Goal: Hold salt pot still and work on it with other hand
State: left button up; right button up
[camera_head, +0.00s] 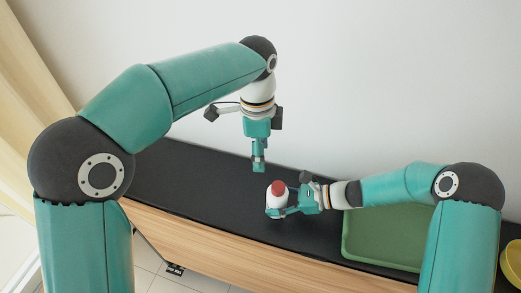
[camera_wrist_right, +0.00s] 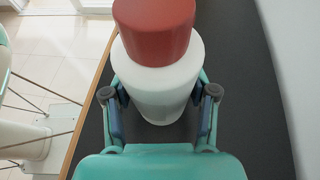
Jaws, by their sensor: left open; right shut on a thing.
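The salt pot (camera_head: 277,200) is a white body with a red cap (camera_head: 278,187), standing upright near the front edge of the black counter. My right gripper (camera_head: 276,212) is shut around its white body from the right. In the right wrist view the white body (camera_wrist_right: 165,85) sits between the two fingers of my right gripper (camera_wrist_right: 160,110), with the red cap (camera_wrist_right: 155,28) above them. My left gripper (camera_head: 259,168) points down above and slightly left of the pot, apart from the cap. It is open and empty; its fingers look narrow from this side.
A green tray (camera_head: 385,240) lies on the counter to the right, partly behind my right arm. A yellow bowl (camera_head: 512,262) shows at the right edge. The black counter top (camera_head: 185,180) is clear to the left. A white wall (camera_head: 380,80) stands behind.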

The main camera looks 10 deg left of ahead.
jog(key=o, duration=1.3)
jog(key=shift+o, duration=0.2)
